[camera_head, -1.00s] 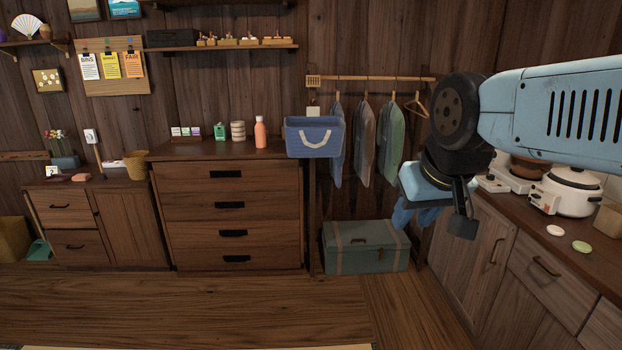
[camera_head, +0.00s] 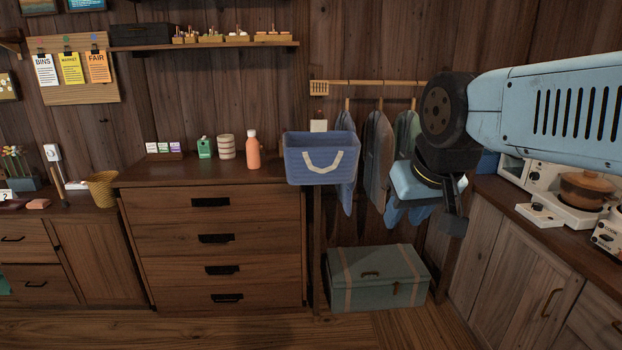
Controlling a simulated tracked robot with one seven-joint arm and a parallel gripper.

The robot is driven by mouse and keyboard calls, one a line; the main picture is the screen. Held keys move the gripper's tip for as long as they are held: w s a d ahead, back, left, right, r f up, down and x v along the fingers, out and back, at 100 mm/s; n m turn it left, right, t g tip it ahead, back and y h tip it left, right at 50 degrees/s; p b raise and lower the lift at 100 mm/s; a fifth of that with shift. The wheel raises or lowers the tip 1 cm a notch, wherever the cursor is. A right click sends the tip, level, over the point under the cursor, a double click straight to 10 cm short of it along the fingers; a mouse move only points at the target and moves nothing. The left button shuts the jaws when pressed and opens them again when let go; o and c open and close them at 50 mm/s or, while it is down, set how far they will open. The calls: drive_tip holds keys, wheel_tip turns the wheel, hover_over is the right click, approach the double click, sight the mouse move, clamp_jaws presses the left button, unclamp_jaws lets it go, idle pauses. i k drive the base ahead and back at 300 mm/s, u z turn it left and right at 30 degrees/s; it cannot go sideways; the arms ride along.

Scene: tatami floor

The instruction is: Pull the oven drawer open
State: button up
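No oven and no drawer that I can name as an oven drawer shows in this view. My gripper (camera_head: 408,213) hangs at right of centre, below my blue arm, in front of the hanging clothes. Its light blue fingers point down and are partly covered by a dark part of the wrist, so their gap is unclear. I see nothing held in it. A wooden chest of drawers (camera_head: 170,237) with black handles stands left of centre, its drawers shut. My gripper is apart from it.
A wooden counter (camera_head: 490,187) with closed cabinets runs along the right, bearing a brown pot (camera_head: 585,188) and cookers. A green trunk (camera_head: 375,278) lies on the floor beneath the clothes. A blue basket (camera_head: 321,160) is beside the chest top. Some wooden floor (camera_head: 150,328) is clear in front.

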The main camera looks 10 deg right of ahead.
sight(519, 175)
drive_tip(key=u, duration=0.1)
drive_tip(key=i, duration=1.35)
drive_tip(key=z, duration=1.65)
drive_tip(key=i, duration=1)
drive_tip(key=u, duration=0.1)
